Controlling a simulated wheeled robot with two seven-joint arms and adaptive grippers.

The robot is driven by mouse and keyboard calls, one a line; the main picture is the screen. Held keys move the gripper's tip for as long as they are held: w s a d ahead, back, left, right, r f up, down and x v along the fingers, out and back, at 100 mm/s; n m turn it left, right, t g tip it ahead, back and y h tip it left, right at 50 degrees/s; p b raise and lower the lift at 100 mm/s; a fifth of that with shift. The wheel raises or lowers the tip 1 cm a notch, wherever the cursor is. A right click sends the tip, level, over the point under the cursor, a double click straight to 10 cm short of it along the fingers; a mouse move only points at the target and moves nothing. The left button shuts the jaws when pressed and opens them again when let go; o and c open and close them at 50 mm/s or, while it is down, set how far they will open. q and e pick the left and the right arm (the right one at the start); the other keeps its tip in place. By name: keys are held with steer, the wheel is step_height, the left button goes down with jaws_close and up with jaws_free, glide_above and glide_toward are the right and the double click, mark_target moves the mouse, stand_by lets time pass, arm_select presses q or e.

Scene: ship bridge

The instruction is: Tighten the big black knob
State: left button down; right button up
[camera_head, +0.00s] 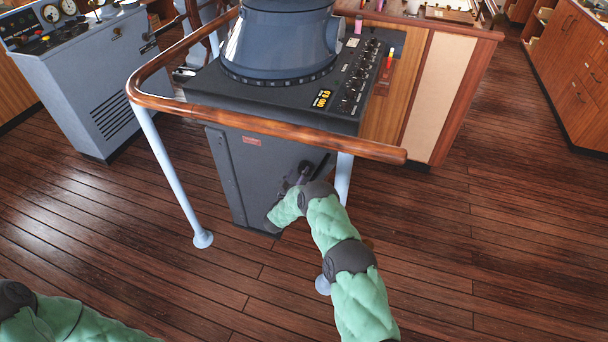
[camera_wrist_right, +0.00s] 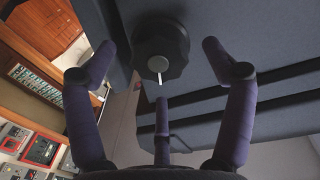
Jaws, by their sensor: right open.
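The big black knob (camera_wrist_right: 160,42) shows in the right wrist view on a dark grey-blue panel. A gap seems to lie between fingers and knob. In the head view, my right gripper (camera_head: 304,172) is by the lower right side of the grey pedestal (camera_head: 236,178), and I cannot make out the knob there. My left arm shows at the lower left; its gripper is out of view.
A wooden handrail (camera_head: 270,126) on pale blue posts (camera_head: 165,175) runs around the pedestal, above my right gripper. A grey console (camera_head: 90,85) stands at the left. Wooden cabinets (camera_head: 575,70) stand at the right. The plank floor is clear at front and right.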

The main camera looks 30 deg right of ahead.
steer(key=shift+b+x, duration=0.4)
steer(key=shift+x, duration=1.2)
steer(key=c, duration=1.1)
